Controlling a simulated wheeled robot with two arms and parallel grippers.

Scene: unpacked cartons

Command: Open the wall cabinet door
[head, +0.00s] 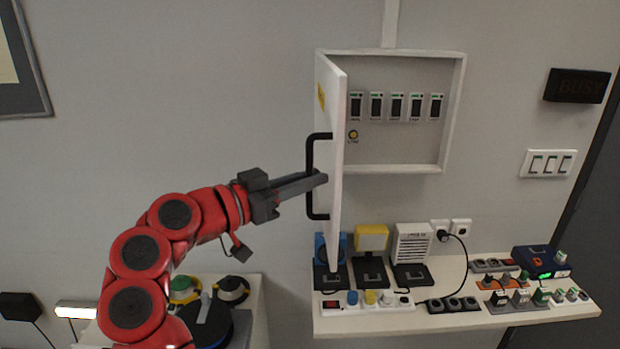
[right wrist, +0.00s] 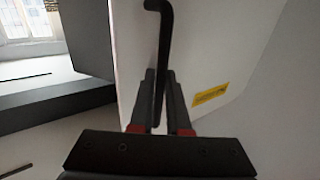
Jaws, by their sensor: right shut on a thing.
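The white wall cabinet (head: 455,110) is mounted on the wall, and its door (head: 333,110) stands swung open on the left side. The door has a black bar handle (head: 310,190) and a yellow label; the door also shows in the right wrist view (right wrist: 230,50). Inside the cabinet are several black switches and a small yellow round part. My right gripper (head: 318,180) is at the handle from the left. In the right wrist view its two fingers (right wrist: 161,100) are on either side of the handle bar (right wrist: 160,60), shut on it. My left gripper is not in view.
A white shelf (head: 460,322) below the cabinet carries several switches, sockets and small devices. A lower table (head: 255,300) with green and black items stands at left. A dark sign (head: 577,86) and white switch panel (head: 548,163) are on the wall at right.

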